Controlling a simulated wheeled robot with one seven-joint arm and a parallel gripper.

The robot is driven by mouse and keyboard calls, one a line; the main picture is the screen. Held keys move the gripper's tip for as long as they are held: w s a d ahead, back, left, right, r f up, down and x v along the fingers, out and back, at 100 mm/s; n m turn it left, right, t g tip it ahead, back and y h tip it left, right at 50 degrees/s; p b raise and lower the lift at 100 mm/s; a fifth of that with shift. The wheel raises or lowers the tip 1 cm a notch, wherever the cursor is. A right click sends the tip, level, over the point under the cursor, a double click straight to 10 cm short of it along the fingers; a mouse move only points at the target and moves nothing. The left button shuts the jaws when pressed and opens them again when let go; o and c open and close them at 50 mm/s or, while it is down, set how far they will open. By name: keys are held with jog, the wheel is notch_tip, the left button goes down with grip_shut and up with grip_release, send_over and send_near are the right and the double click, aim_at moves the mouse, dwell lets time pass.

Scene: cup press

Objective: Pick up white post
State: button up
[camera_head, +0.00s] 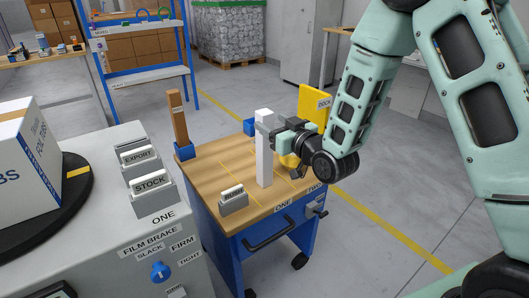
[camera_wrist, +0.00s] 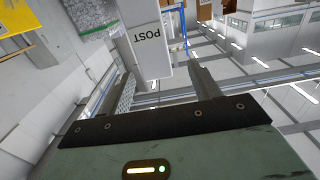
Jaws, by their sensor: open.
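The white post (camera_head: 264,165) stands upright on the wooden top of the blue cart. It also shows in the wrist view (camera_wrist: 147,50), with the label POST on its face. My gripper (camera_head: 268,124) is open at the upper part of the post, coming from the right. In the wrist view my gripper (camera_wrist: 163,82) has one finger on each side of the post's near end. Whether a finger touches the post I cannot tell.
The cart top (camera_head: 220,173) also holds a brown post (camera_head: 178,118) in a blue socket, a small labelled card holder (camera_head: 233,200) and a yellow DOCK panel (camera_head: 312,103) behind my gripper. A grey counter (camera_head: 120,225) with card holders stands at the left.

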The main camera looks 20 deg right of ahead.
aim_at(269, 119)
jog(key=x, duration=0.5)
jog(key=shift+w+d, duration=0.2)
jog(key=c, duration=1.3)
